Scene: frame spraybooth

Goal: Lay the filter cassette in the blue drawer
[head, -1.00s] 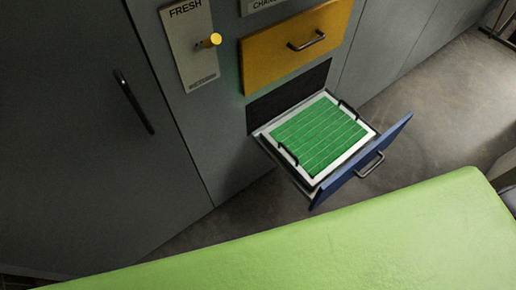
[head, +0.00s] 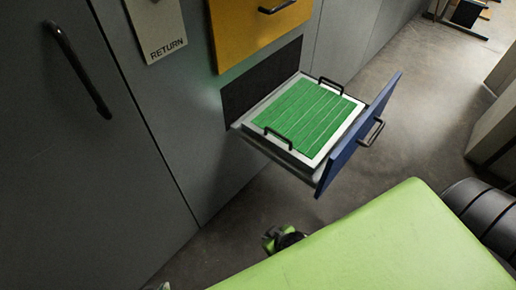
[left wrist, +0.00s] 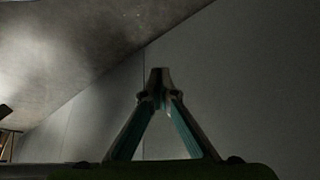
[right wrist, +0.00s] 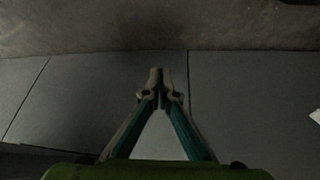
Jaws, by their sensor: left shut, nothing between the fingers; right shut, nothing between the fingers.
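The filter cassette (head: 306,120) is a green pleated panel in a white frame with two black handles. It lies flat inside the blue drawer (head: 349,152), which is pulled out from the grey wall. The cassette appears level within the drawer's walls. My left gripper (left wrist: 160,78) is shut and empty in the left wrist view, with grey panels and floor beyond it. My right gripper (right wrist: 160,78) is shut and empty in the right wrist view, also before grey panels and floor. Neither wrist view shows the cassette or the drawer.
A yellow drawer (head: 252,27) is shut above the dark opening (head: 262,83) of the blue one. A RETURN plate (head: 163,44) hangs to its left. A tall grey door with a black handle (head: 78,68) is at far left. Open floor (head: 420,125) lies right of the drawer.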

